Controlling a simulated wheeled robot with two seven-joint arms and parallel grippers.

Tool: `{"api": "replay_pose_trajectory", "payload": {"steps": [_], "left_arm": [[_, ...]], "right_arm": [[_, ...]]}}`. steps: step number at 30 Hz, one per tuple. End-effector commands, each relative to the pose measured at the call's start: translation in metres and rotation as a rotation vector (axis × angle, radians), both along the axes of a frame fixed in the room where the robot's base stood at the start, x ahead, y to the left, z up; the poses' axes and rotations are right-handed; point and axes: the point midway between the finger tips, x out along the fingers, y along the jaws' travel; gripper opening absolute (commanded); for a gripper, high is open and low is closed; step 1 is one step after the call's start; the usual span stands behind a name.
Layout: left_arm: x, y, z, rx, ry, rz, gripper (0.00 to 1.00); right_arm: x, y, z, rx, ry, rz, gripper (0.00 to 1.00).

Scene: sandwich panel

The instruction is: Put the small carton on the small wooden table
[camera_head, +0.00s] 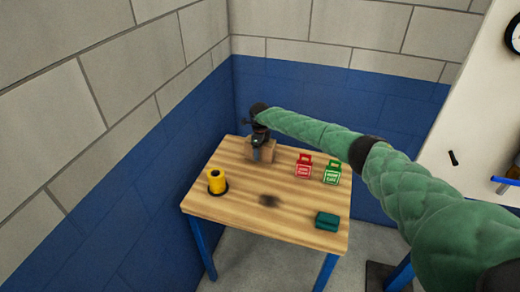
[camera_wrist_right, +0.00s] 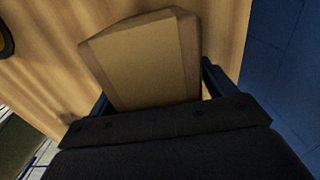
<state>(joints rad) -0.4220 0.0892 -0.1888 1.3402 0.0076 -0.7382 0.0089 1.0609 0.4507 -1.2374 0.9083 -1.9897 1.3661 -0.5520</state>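The small carton (camera_head: 265,153) is a plain brown box, over the back part of the small wooden table (camera_head: 235,206) in the head view. My right gripper (camera_head: 259,138) is at its upper side. In the right wrist view the carton (camera_wrist_right: 145,62) fills the space between the two dark fingers, which look closed on its sides. A blurred dark shadow lies on the bare wood in front of it, and the carton appears raised above the tabletop. My left gripper is not in view.
A red box (camera_head: 304,167) and a green box (camera_head: 332,171) stand at the back right. A dark green block (camera_head: 327,221) lies at the front right corner. The table's middle is clear.

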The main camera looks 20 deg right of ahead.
Motion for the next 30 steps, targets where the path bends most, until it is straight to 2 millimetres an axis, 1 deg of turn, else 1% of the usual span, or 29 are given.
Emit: {"api": "replay_pose_trajectory", "payload": {"steps": [11, 12, 14, 16, 17, 20, 27, 30], "left_arm": [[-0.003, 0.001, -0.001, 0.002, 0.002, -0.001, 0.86], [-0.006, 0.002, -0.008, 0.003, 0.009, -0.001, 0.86], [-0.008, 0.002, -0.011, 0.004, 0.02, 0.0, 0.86], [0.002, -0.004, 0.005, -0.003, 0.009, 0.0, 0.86], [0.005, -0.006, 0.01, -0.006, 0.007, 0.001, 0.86], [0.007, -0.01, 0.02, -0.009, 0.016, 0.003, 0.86], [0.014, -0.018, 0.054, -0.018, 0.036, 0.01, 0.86], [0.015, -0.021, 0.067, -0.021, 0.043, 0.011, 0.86]], "right_arm": [[0.0, 0.0, 0.003, 0.0, 0.0, 0.0, 0.83], [0.001, 0.0, 0.005, 0.0, -0.001, 0.0, 0.83], [0.001, 0.0, 0.01, 0.001, -0.003, 0.001, 0.83], [0.001, -0.001, 0.018, 0.0, -0.002, 0.0, 0.83], [0.001, -0.001, 0.022, -0.001, -0.003, 0.0, 0.83], [0.001, 0.0, 0.038, 0.001, -0.003, 0.001, 0.83], [0.001, 0.0, 0.082, 0.0, -0.002, 0.002, 0.83], [0.001, 0.0, 0.098, 0.001, -0.003, 0.0, 0.83]]}}
